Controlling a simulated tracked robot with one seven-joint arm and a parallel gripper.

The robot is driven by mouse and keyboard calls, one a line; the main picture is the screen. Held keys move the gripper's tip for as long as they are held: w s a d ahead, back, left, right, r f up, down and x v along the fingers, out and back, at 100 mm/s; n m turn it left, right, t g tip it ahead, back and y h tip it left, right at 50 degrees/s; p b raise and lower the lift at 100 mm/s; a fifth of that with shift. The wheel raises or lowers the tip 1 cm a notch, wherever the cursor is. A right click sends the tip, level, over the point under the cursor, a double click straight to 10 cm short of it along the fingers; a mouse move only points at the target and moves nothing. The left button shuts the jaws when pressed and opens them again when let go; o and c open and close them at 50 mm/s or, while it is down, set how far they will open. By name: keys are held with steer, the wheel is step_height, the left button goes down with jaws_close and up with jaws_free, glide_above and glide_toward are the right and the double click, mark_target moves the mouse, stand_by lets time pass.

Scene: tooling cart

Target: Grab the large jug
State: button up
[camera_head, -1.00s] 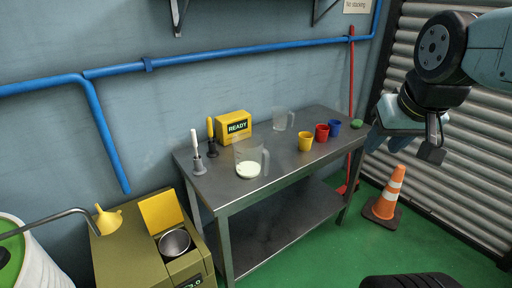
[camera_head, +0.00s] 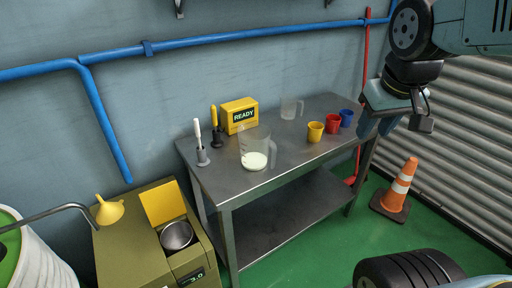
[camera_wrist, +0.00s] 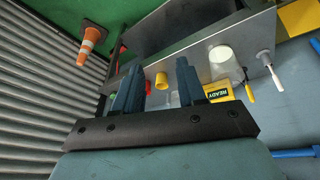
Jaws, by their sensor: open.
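A large clear jug (camera_head: 256,150) with a handle on its right stands upright on the metal table (camera_head: 225,184), with white content at its bottom. It also shows in the wrist view (camera_wrist: 226,62). A second clear jug (camera_head: 291,108), smaller in the picture, stands farther back near the wall. My gripper (camera_head: 374,128) is at the table's right end in the head view, well apart from the large jug. In the wrist view my gripper (camera_wrist: 158,72) has its two fingers spread, and nothing is held between them.
The READY box (camera_head: 240,116) and two upright tools stand at the left. A traffic cone (camera_head: 397,187) stands on the floor to the right. Bare tabletop surrounds the large jug's front.

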steer(key=w+a+f+n+g+h, duration=0.3)
steer(key=w+a+f+n, duration=0.15)
steer(key=w+f, duration=0.3)
steer(key=n+t+h, duration=0.9)
steer(key=n+t, duration=0.3)
steer(key=n, duration=0.9)
glide_toward(273, 167)
step_height(273, 167, up, 3)
steer(key=s+a, duration=0.2)
steer(key=a, duration=0.1)
steer(key=x, duration=0.8)
steer(key=shift+w+d+f, duration=0.15)
steer(key=shift+w+d, duration=0.1)
steer(key=shift+w, duration=0.05)
steer(key=shift+x, duration=2.65)
steer(key=shift+s+d+f, duration=0.1)
steer(key=shift+s+f, duration=0.05)
steer(key=shift+c, duration=0.5)
jaws_close()
